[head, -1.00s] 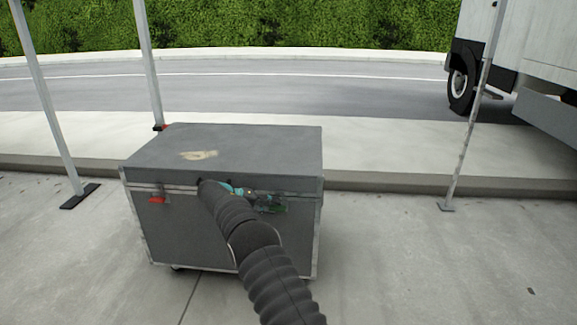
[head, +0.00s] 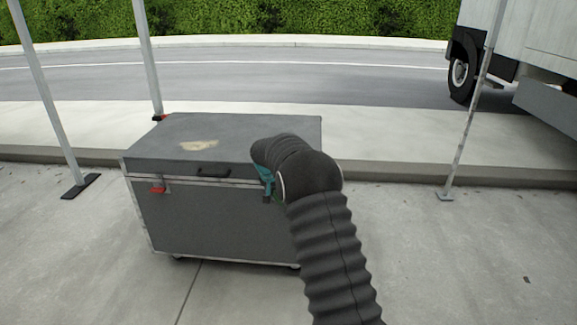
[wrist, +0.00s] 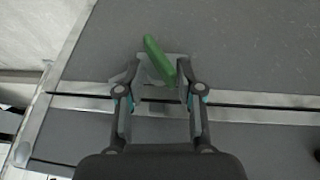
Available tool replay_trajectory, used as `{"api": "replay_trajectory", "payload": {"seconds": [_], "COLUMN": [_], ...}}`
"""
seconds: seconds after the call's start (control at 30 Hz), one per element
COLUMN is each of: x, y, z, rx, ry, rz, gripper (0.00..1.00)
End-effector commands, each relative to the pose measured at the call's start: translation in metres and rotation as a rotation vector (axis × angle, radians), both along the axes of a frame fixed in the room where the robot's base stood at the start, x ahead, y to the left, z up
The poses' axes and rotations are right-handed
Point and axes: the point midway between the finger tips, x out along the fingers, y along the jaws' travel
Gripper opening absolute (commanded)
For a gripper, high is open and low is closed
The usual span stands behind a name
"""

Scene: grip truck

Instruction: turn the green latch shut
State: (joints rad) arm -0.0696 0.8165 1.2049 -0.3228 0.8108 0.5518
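The green latch (wrist: 158,58) shows in the wrist view as a slanted green bar on a grey plate, by the seam between lid and body of the grey case (head: 210,220). My gripper (wrist: 160,82) is open, its two fingers apart on either side of the latch plate. The green bar rises between and past the fingertips; I cannot tell whether a finger touches it. In the head view my gripper (head: 267,182) is at the right part of the case front, mostly hidden by my arm, and the latch is hidden there.
A red latch (head: 157,189) is at the case's left front and a dark handle (head: 213,172) at the lid's middle. Thin poles stand left (head: 50,110) and right (head: 470,120). A truck (head: 530,60) is at the back right. The pavement around the case is clear.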

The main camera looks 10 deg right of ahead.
Motion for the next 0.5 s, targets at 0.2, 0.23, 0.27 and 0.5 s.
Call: {"api": "replay_trajectory", "payload": {"seconds": [0.2, 0.23, 0.27, 0.5], "x": [-0.005, -0.007, -0.009, -0.024], "y": [-0.001, 0.0, 0.0, 0.005], "z": [0.014, 0.019, 0.023, 0.06], "rx": [0.099, 0.099, 0.098, 0.098], "ry": [-0.037, -0.036, -0.035, -0.034], "rz": [0.001, 0.002, 0.001, 0.002], "gripper": [0.35, 0.35, 0.35, 0.35]}}
